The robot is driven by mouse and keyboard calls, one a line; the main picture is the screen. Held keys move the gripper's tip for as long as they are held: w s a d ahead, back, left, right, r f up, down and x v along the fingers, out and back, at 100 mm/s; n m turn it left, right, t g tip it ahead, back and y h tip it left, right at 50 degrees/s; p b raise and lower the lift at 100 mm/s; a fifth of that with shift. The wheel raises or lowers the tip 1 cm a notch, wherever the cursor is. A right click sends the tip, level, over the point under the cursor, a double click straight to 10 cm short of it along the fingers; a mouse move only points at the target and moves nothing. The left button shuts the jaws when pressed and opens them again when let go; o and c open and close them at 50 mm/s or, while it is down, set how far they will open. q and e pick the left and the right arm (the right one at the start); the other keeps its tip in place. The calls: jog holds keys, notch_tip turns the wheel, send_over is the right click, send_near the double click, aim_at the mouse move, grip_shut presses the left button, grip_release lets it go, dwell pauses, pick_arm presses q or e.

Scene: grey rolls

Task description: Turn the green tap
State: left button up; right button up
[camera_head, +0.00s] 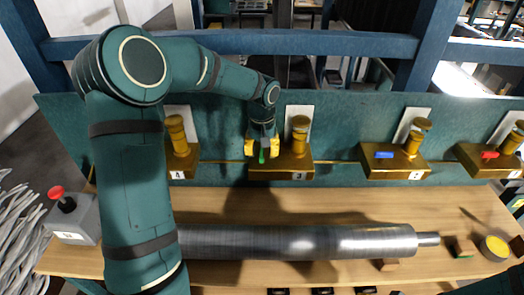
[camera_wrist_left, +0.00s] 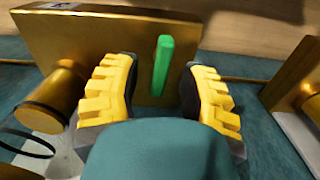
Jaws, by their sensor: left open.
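The green tap (camera_head: 262,156) is a small green handle on the brass block marked 3 (camera_head: 291,171), in the middle of the back panel. In the left wrist view the green tap (camera_wrist_left: 162,66) stands out lengthwise between the two yellow fingers. My left gripper (camera_head: 262,147) is open around it. A gap shows on both sides of the handle, so the fingers look apart from it. The brass block (camera_wrist_left: 110,40) fills the upper left of the wrist view. My right gripper is not seen.
Other brass blocks line the panel, one with a blue tap (camera_head: 384,155) and one with a red tap (camera_head: 489,155). A grey metal roll (camera_head: 300,242) lies on the wooden table (camera_head: 330,205). A box with a red button (camera_head: 57,192) stands at the left.

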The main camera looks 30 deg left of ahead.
pick_arm(q)
jog(key=shift+f, duration=0.1)
grip_shut()
dwell(0.4)
jog(key=m+p, duration=0.1)
jog(key=m, duration=0.3)
jog(key=shift+d, duration=0.15)
jog(key=m+p, duration=0.1)
jog(key=m, duration=0.3)
jog(key=shift+s+d+m, duration=0.1)
jog(key=shift+m, duration=0.2)
jog(key=m+p, duration=0.1)
jog(key=m, duration=0.3)
jog(key=shift+d+p, duration=0.1)
jog(key=shift+p, duration=0.25)
jog(key=shift+s+m+p, duration=0.1)
jog(key=shift+m+p, duration=0.45)
jog(key=shift+m, duration=1.45)
jog(key=shift+f, duration=0.1)
